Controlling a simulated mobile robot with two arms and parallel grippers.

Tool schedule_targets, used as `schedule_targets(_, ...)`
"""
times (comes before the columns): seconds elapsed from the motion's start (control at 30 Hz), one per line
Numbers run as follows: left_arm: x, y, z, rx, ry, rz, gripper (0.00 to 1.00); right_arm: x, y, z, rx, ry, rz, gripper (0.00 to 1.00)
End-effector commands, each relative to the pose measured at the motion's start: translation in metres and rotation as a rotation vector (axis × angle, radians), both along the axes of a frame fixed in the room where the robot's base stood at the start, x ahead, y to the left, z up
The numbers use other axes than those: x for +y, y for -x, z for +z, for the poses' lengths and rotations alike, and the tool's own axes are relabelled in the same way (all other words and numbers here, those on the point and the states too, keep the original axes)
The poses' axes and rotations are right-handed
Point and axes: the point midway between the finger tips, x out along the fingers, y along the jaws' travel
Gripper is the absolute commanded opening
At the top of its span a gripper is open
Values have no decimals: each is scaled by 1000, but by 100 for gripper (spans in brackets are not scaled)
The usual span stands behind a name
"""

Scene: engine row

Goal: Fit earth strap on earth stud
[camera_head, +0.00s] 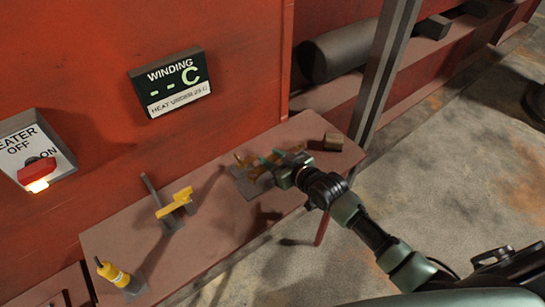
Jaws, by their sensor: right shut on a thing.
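My right gripper (277,162) reaches over the middle-right of the red shelf, its arm coming in from the lower right. It is shut on a small brownish-gold piece (257,172), which looks like the earth strap. The piece is at or just above a grey plate (246,187) on the shelf; whether they touch is unclear. The jaws hide part of the piece. I cannot make out the earth stud for certain. My left gripper is out of view.
The shelf (220,235) also carries a yellow tool (175,202) with a grey upright, a yellow handled tool (112,273) and a small brown block (333,141). A heater switch (38,172) and winding display (170,82) are on the red wall.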

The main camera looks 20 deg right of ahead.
Motion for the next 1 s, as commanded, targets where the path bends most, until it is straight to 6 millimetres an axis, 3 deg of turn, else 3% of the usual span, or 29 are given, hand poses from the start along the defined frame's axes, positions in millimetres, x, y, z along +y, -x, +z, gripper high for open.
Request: schedule_targets(1.0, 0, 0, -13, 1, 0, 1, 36, 0, 0, -20, -1, 0, -1, 0)
